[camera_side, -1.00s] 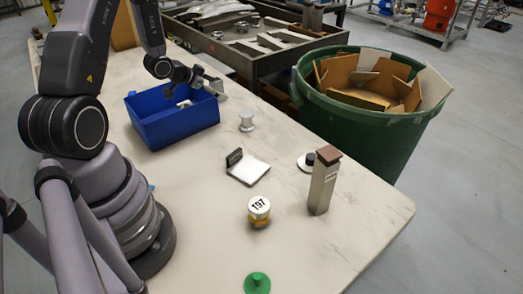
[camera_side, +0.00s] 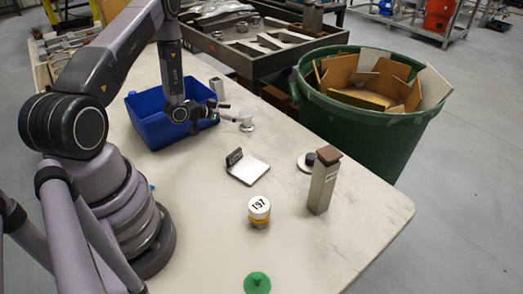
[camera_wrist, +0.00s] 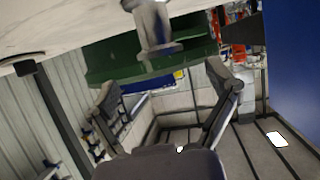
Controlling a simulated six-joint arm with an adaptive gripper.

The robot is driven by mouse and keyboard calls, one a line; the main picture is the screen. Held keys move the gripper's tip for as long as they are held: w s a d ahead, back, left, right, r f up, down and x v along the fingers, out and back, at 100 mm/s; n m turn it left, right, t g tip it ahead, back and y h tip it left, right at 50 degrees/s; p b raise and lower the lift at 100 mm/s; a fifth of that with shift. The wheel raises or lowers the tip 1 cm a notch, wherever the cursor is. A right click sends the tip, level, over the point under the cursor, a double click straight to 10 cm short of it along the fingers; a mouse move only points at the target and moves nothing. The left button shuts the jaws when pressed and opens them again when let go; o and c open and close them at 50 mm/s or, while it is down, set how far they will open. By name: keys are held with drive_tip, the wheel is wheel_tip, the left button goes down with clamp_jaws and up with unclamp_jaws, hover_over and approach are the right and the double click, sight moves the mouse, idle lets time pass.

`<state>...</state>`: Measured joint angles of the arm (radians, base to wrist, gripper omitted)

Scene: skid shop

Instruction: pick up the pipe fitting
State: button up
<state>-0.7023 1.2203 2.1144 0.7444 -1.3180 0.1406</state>
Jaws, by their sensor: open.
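The pipe fitting appears to be the pale metal spool-like piece with a wide flange (camera_side: 246,121), upright on the table to the right of the blue bin. In the wrist view the fitting (camera_wrist: 154,28) shows upside down at the top, beyond the fingers and roughly between them. My gripper (camera_side: 229,113) is low over the table beside the bin, pointing right toward the fitting. Its jaws are open, with nothing between the fingers (camera_wrist: 168,90) in the wrist view. In the side view the fingertips look close to the fitting's left side; I cannot tell whether they touch it.
The blue bin (camera_side: 150,128) is just left of my gripper. A grey block (camera_side: 216,87) stands behind it. A metal plate with an upright (camera_side: 248,172), numbered jar (camera_side: 259,211) and brown-topped post (camera_side: 323,184) are nearer. A green barrel (camera_side: 365,135) stands beyond the table edge.

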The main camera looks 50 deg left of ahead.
sight(246, 113)
drive_tip(key=x, duration=0.5)
drive_tip(key=shift+w+f, duration=0.1)
drive_tip(key=shift+w, duration=0.05)
